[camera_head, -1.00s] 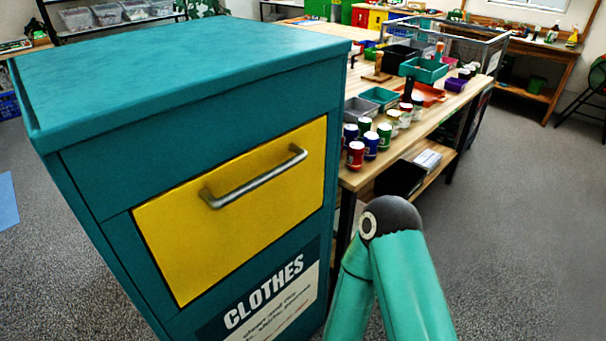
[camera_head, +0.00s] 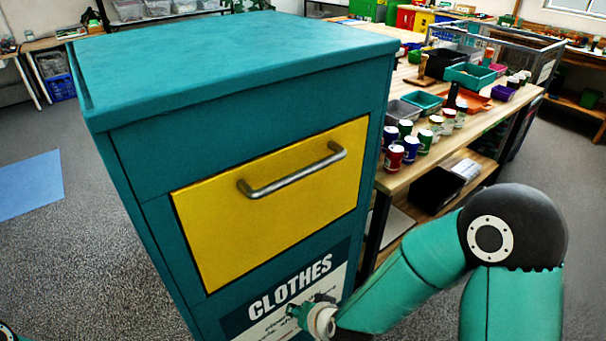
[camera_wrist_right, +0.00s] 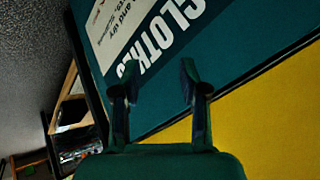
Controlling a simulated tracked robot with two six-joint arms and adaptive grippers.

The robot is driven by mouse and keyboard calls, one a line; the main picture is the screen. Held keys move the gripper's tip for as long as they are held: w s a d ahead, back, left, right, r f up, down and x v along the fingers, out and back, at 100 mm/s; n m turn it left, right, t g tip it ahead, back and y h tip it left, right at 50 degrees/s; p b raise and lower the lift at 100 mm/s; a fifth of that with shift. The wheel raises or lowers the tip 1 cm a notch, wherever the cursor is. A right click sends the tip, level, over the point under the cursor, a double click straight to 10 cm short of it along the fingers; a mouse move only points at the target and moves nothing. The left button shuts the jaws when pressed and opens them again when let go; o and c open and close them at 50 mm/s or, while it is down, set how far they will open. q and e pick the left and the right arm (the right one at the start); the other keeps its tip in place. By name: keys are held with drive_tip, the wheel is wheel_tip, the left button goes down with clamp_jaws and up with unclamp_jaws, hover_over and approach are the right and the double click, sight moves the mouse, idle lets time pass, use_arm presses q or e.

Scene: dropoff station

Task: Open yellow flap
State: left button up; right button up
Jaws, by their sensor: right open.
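The yellow flap (camera_head: 275,205) is closed, set flush in the front of a teal clothes bin (camera_head: 230,100). A grey metal bar handle (camera_head: 293,178) runs across its upper part. My right arm reaches in from the right, with its wrist low in front of the CLOTHES label (camera_head: 290,290). In the right wrist view my right gripper (camera_wrist_right: 158,75) is open and empty, its two fingers apart in front of the label and the teal panel. The yellow flap (camera_wrist_right: 265,125) shows at the right there; the handle does not show. My left gripper is not in view.
A wooden workbench (camera_head: 420,172) with several cans, coloured trays and boxes stands right of the bin. Grey floor is open at left, with a blue mat (camera_head: 28,185). Shelves with bins line the back wall.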

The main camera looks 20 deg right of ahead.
wheel_tip(320, 180, up, 16)
drive_tip(key=w+m+t, duration=0.2)
drive_tip(key=m+t, duration=0.2)
drive_tip(key=t, duration=0.1)
drive_tip(key=m+t+h, duration=0.2)
drive_tip(key=m, duration=0.2)
approach(304, 176)
wheel_tip(304, 176, down, 6)
drive_tip(key=s+a, duration=0.2)
drive_tip(key=a, duration=0.1)
drive_tip(key=s+d+r+m+t, duration=0.1)
drive_tip(key=s+d+r+m, duration=0.1)
drive_tip(key=s+r+m, duration=0.3)
drive_tip(key=shift+n+h, duration=0.3)
drive_tip(key=shift+n, duration=0.3)
drive_tip(key=x, duration=0.6)
drive_tip(key=r+b+x, duration=0.1)
drive_tip(key=x, duration=1)
drive_tip(key=shift+w+d+r, duration=0.2)
drive_tip(key=shift+w+r, duration=0.05)
drive_tip(key=shift+w, duration=0.2)
clamp_jaws()
drive_tip(key=shift+f, duration=0.1)
